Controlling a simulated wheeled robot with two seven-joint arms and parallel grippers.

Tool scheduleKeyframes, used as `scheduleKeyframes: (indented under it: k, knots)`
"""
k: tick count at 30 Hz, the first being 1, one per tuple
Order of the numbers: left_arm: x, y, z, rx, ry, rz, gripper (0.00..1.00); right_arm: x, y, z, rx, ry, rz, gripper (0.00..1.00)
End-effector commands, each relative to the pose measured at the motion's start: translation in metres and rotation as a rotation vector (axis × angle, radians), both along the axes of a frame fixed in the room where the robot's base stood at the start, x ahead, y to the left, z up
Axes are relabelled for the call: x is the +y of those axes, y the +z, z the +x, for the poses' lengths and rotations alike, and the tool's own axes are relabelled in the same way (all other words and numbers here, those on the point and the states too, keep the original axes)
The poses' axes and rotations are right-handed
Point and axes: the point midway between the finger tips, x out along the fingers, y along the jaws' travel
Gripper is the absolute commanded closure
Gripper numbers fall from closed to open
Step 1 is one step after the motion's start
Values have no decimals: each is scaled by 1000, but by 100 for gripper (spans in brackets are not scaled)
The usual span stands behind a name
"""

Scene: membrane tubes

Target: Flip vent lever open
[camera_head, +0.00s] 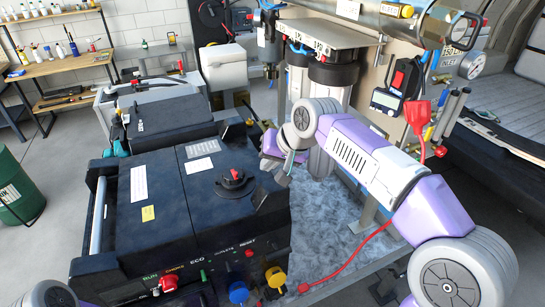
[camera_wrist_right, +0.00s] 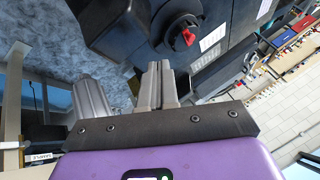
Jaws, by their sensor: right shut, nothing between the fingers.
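A red lever (camera_head: 234,175) sits on a round black cap on the dark top of the machine (camera_head: 160,210); I take it to be the vent lever. In the right wrist view the red lever (camera_wrist_right: 188,37) shows beyond the fingers, towards the top. My right gripper (camera_head: 283,179) is at the machine's right edge, to the right of the lever and apart from it. Its fingers (camera_wrist_right: 159,82) are shut with nothing between them. The fingertips are partly hard to make out in the head view. My left gripper is out of view.
Yellow, blue and red knobs (camera_head: 238,292) line the machine's front edge. A red cable (camera_head: 350,258) runs over the grey mottled surface (camera_head: 325,215). Filter housings (camera_head: 333,85) and a gauge panel stand behind my right arm. The machine top left of the lever is largely clear.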

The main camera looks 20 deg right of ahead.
Motion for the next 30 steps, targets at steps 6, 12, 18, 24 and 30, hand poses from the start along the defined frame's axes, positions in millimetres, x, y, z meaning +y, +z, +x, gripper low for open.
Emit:
scheduleKeyframes:
  k: [6, 12, 18, 24, 30]
  knots:
    - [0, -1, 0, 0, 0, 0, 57, 12, -40, 23, 5, 1, 1, 100]
    - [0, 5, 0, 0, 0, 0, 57, 39, -41, 35, 1, 3, 0, 100]
    - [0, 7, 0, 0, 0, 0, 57, 47, -42, 39, -1, 0, 1, 100]
    - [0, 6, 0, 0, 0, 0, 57, 48, -42, 40, -1, 0, 1, 100]
    - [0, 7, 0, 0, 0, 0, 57, 50, -42, 40, -1, -1, 0, 100]
